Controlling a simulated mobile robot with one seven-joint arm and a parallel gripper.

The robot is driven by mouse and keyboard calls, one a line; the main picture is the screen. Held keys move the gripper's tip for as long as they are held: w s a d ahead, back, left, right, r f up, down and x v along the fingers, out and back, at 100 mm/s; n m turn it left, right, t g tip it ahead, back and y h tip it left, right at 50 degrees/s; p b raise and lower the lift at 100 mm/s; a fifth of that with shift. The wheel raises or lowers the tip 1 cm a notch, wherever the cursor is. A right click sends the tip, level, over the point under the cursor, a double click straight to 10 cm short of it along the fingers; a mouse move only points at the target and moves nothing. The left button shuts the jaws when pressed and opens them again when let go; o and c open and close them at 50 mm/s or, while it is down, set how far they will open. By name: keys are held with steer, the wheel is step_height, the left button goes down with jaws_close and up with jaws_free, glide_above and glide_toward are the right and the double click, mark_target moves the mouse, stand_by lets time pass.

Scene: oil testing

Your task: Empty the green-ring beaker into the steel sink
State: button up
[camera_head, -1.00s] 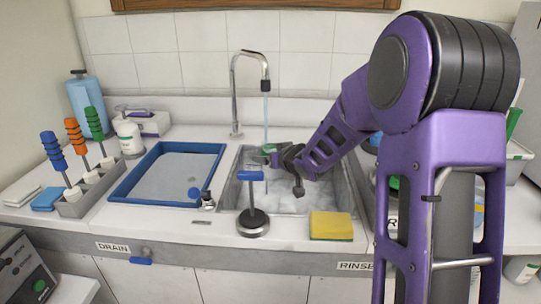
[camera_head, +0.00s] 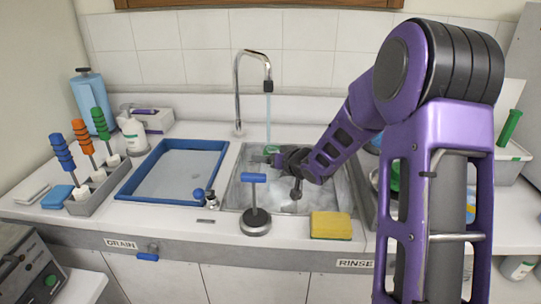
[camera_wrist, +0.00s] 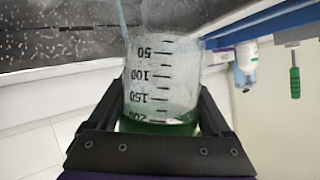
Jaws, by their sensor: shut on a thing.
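The green-ring beaker (camera_wrist: 160,85) is clear glass with black graduations, and its green band is at the bottom of the wrist view. That view appears inverted, with a bottle hanging cap-down, and the printed numbers are upside down. My gripper (camera_head: 276,160) is shut on the beaker, with a dark finger on each side. In the head view the green ring (camera_head: 271,149) shows above the steel sink (camera_head: 234,182), near the far side. The rest of the beaker is mostly hidden by my gripper. I cannot tell how much liquid is inside.
A chrome faucet (camera_head: 238,95) runs a thin stream (camera_head: 268,118) close behind the beaker. In front of the sink stand a blue-topped stand (camera_head: 255,222) and a yellow sponge (camera_head: 331,225). A blue-rimmed tray (camera_head: 172,173) lies left of the sink.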

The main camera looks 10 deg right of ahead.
steer(key=shift+s+a+m+y+p, duration=0.1)
steer(key=shift+a+m+y+p, duration=0.25)
steer(key=shift+m+y+p, duration=0.55)
steer(key=shift+p, duration=0.4)
steer(key=shift+a+p, duration=0.1)
steer(key=shift+p, duration=0.2)
steer(key=shift+m+p, duration=0.3)
